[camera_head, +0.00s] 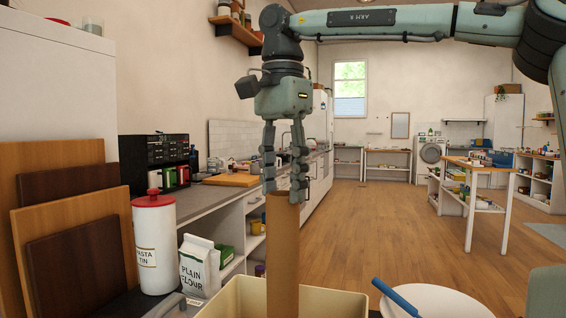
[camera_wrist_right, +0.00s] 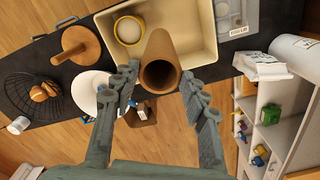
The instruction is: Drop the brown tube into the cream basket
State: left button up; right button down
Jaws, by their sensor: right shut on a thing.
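The brown tube (camera_head: 283,255) hangs upright below my right gripper (camera_head: 284,190), whose fingers are shut on its upper end. In the right wrist view the tube's open end (camera_wrist_right: 160,72) lies between the fingertips (camera_wrist_right: 160,84). The cream basket (camera_head: 235,297) is at the bottom of the head view, and the tube passes in front of its far rim. The basket (camera_wrist_right: 205,28) also shows behind the tube in the wrist view, with a round pale item (camera_wrist_right: 129,30) inside. The tube's lower end is hidden in both views. My left gripper is not in view.
A white tin with a red lid (camera_head: 154,240) and a flour bag (camera_head: 199,265) stand left of the basket. A white plate (camera_head: 440,302) and a blue handle (camera_head: 395,297) are to its right.

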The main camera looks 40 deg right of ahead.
jog(key=shift+f, duration=0.45)
jog(key=c, duration=0.7)
grip_release()
jog(key=shift+c, duration=0.2)
jog(key=shift+r, duration=0.1)
notch_tip(320, 180, up, 8)
notch_tip(320, 180, down, 8)
dwell(0.7)
